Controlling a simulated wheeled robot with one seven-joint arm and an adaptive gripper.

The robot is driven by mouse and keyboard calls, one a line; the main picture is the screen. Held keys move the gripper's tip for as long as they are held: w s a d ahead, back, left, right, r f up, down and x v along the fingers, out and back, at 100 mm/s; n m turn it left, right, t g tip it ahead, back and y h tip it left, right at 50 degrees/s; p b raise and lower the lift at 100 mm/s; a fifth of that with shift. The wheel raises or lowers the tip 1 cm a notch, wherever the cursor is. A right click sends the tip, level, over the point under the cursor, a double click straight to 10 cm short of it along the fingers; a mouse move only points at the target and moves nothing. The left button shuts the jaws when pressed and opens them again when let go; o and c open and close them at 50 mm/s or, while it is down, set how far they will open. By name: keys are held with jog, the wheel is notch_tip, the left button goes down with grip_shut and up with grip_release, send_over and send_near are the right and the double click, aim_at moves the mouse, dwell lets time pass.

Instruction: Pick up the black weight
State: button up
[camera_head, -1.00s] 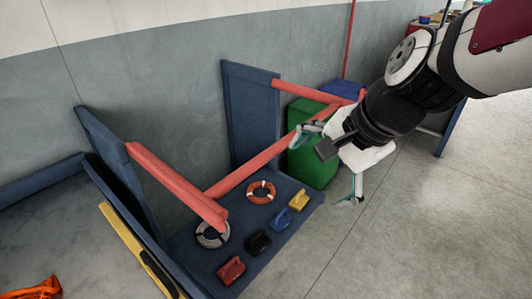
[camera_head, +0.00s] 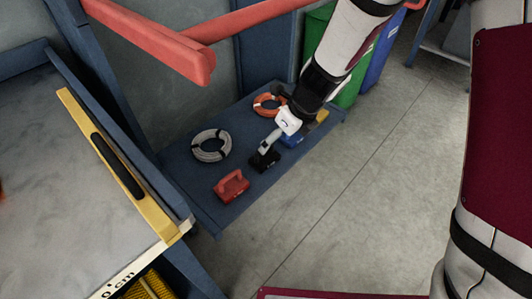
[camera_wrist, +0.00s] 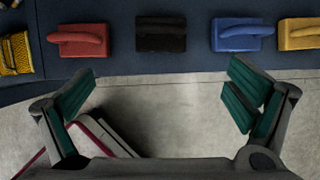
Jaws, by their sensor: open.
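The black weight (camera_head: 264,159) sits on a low blue shelf (camera_head: 208,205), between a red weight (camera_head: 231,185) and a blue weight (camera_head: 291,140). In the head view my gripper (camera_head: 269,143) partly covers it.
The red weight (camera_wrist: 80,40), blue weight (camera_wrist: 240,35) and yellow weight (camera_wrist: 300,34) stand in the same row. A grey ring (camera_head: 211,145) and an orange ring (camera_head: 268,105) lie behind. A red rail (camera_head: 160,42) runs above the shelf. Grey floor (camera_head: 345,215) lies open in front.

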jog(key=b, duration=0.5)
send_over(265, 157)
jog(key=s+d, duration=0.2)
jog(key=f, duration=0.8)
jog(key=shift+s+d, duration=0.1)
jog(key=shift+d, duration=0.1)
jog(key=shift+b+x, duration=1.5)
jog(key=shift+x, duration=1.5)
jog(key=shift+w+a+r, duration=0.25)
jog(key=c, duration=2)
